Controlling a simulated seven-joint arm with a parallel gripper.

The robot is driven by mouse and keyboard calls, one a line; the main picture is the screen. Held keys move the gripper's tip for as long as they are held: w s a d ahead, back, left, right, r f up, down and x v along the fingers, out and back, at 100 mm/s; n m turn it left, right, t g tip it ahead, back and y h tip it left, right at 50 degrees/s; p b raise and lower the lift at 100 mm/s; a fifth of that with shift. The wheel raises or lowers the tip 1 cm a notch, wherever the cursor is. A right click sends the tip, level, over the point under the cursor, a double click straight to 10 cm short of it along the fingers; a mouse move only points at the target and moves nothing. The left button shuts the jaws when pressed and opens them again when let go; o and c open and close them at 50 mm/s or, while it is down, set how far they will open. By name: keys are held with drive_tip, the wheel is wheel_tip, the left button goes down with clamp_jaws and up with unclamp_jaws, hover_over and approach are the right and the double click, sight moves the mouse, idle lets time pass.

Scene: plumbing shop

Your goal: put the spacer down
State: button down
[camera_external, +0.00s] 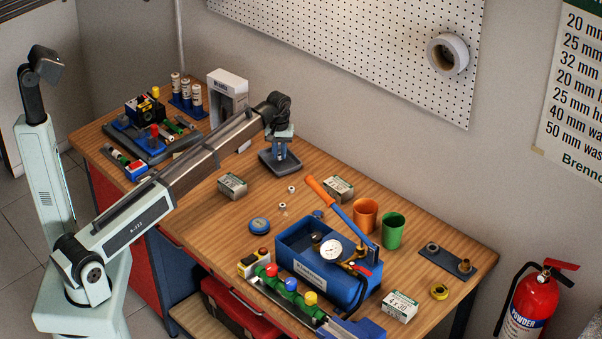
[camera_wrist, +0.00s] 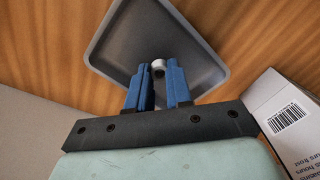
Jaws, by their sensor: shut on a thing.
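The spacer (camera_wrist: 158,65) is a small whitish ring at the tips of my gripper's two blue fingers in the wrist view. My gripper (camera_wrist: 160,76) is shut on it. Behind it lies a dark grey square tray (camera_wrist: 118,58) with a raised rim, on the wooden bench. In the external view my gripper (camera_external: 282,150) points down over this tray (camera_external: 266,162); the spacer is hard to make out there. I cannot tell whether the spacer touches the tray floor.
A white carton (camera_wrist: 290,115) stands close beside my gripper in the wrist view. In the external view, two small whitish rings (camera_external: 291,189) (camera_external: 283,207) lie on the bench in front of the tray. Small boxes (camera_external: 232,186) (camera_external: 339,188) and a blue bin (camera_external: 310,262) are nearby.

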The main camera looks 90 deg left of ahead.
sight(280, 155)
drive_tip(key=shift+f, duration=0.7)
drive_tip(key=shift+f, duration=0.15)
drive_tip(key=c, duration=1)
unclamp_jaws()
drive_tip(key=shift+c, duration=0.2)
wheel_tip(280, 155, up, 12)
